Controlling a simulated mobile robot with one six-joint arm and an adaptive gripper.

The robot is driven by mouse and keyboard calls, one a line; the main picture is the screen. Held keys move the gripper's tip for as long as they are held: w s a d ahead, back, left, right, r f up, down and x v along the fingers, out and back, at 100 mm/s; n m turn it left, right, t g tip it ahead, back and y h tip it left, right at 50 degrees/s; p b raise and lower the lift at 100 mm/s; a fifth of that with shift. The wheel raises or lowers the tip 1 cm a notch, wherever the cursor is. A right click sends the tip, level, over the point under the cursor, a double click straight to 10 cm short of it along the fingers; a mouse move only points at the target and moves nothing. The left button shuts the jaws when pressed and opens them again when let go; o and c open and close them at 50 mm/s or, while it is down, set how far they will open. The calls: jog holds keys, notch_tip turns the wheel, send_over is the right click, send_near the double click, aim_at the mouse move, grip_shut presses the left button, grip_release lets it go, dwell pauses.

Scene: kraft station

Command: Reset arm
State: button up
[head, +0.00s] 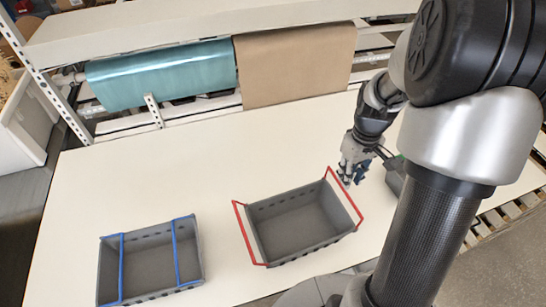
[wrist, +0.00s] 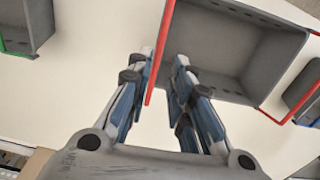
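My gripper (head: 350,178) is at the right end of the grey crate with red handles (head: 300,252), pointing down close to its right red handle (head: 350,205). In the wrist view my gripper (wrist: 164,62) has its fingers apart with a gap between the tips. A red handle bar (wrist: 153,85) shows between the fingers, beside the left one; I cannot tell whether it touches. The crate's inside (wrist: 235,45) is empty.
A grey crate with blue handles (head: 150,265), empty, stands at the front left. A crate with green trim (wrist: 25,25) shows in the wrist view. Teal (head: 160,75) and brown (head: 295,65) rolls hang at the back. The table's middle left is clear.

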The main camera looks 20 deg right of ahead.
jog(key=shift+a, duration=0.1)
jog(key=s+a+r+t+b, duration=0.1)
jog(key=s+a+r+b, duration=0.1)
jog(key=a+b, duration=0.25)
jog(key=s+a+r+t+b, duration=0.1)
jog(key=s+a+r+b, duration=0.1)
jog(key=a+b, duration=0.25)
jog(key=s+a+f+m+t+b, duration=0.1)
jog(key=s+a+f+t+b, duration=0.1)
jog(key=s+a+b, duration=0.5)
jog(key=s+a, duration=0.2)
jog(key=s, duration=0.1)
jog(key=shift+s+a+f+t, duration=0.15)
jog(key=shift+s+f+t, duration=0.05)
jog(key=shift+f+t, duration=0.1)
grip_shut()
jog(key=shift+w+r, duration=0.1)
